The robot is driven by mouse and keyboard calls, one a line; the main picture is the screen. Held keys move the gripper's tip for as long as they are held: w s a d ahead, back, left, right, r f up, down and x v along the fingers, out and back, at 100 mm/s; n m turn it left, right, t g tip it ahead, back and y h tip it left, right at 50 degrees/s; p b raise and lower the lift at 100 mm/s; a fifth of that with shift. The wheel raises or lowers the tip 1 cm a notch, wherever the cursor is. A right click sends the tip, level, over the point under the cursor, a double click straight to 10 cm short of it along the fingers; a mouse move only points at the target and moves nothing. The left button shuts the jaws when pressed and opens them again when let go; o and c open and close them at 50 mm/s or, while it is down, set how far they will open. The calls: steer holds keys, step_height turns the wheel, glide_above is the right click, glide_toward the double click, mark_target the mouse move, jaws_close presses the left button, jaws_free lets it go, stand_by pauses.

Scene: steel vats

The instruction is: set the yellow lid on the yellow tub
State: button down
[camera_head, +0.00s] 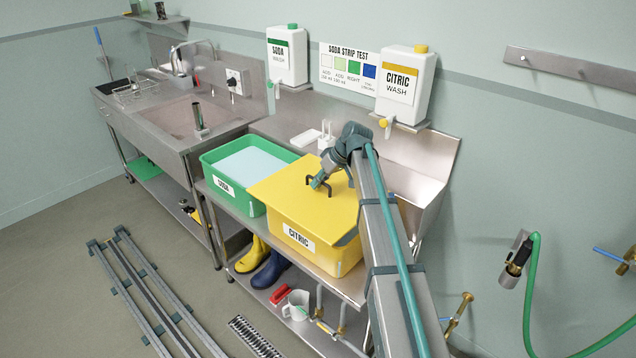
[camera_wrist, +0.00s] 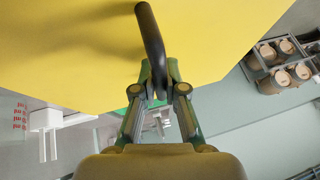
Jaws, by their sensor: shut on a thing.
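The yellow lid (camera_head: 300,200) is a flat sheet with dark handles on top. It is over the yellow tub (camera_head: 320,250), labelled CITRIC, on the steel bench, and hides most of its opening. The lid looks askew to the tub, its left corner reaching toward the green tub. I cannot tell whether it touches the rim. My gripper (camera_head: 319,181) is shut on a dark handle of the lid. In the wrist view the curved black handle (camera_wrist: 151,40) runs down between my fingers (camera_wrist: 158,90), with the yellow lid (camera_wrist: 70,50) behind it.
The green SODA tub (camera_head: 225,185) with pale blue liquid stands just left. A white holder (camera_head: 326,138) is behind the tubs. The CITRIC WASH jug (camera_head: 405,85) with its tap hangs above, the SODA WASH jug (camera_head: 287,55) farther left. Boots and a cup (camera_head: 297,304) are on the lower shelf.

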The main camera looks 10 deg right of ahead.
mark_target(331, 185)
steer(key=shift+w+d+f+b, duration=0.55)
steer(key=shift+w+d+f, duration=0.2)
steer(key=shift+f, duration=0.2)
steer(key=shift+w+d+f+b, duration=0.5)
steer(key=shift+w+d+f, duration=0.1)
steer(key=shift+d+f, duration=0.3)
steer(key=shift+f+b, duration=0.55)
steer(key=shift+f, duration=0.6)
steer(key=shift+f, duration=0.3)
steer(key=c, duration=1.2)
jaws_free()
steer(key=shift+o, duration=0.2)
steer(key=v, duration=1.2)
steer(key=shift+r, duration=0.1)
